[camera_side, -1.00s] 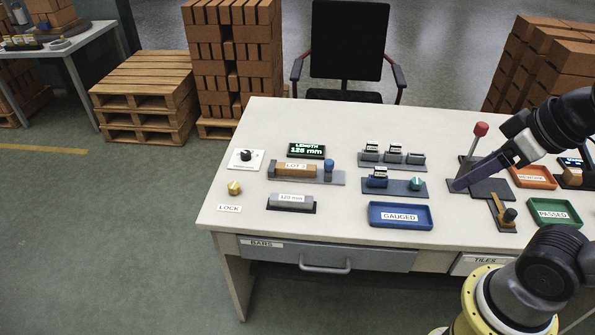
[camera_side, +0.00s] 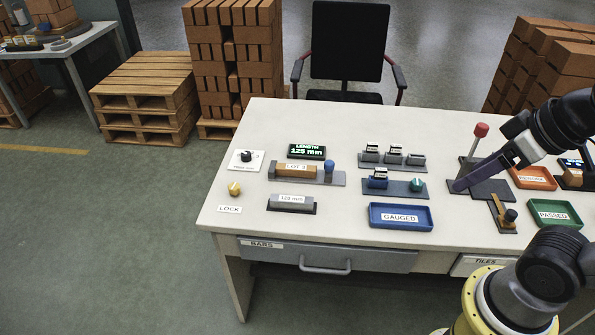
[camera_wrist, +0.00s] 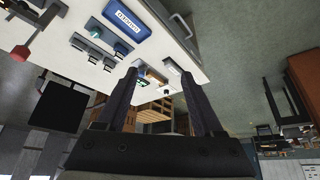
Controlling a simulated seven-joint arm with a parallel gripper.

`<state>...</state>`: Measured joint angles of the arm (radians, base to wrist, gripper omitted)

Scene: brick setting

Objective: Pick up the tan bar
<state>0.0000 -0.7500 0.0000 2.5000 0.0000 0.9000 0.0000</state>
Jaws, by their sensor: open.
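The tan bar (camera_side: 297,174) lies in a grey gauge fixture (camera_side: 338,179) at the left of the table, with a white lot label on it. A grey stop is at its left end and a blue knob (camera_side: 329,166) at its right. It also shows small between the fingers in the wrist view (camera_wrist: 154,76). My gripper (camera_side: 460,185) is at the right side of the table in the side view, well away from the bar. Its two fingers stand apart and empty in the wrist view (camera_wrist: 159,74).
A display (camera_side: 307,152) reading 125 mm stands behind the bar. A grey 125 mm block (camera_side: 292,203) lies in front. The blue GAUGED tray (camera_side: 400,226), a red-knobbed lever (camera_side: 480,130) and small fixtures lie to the right.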

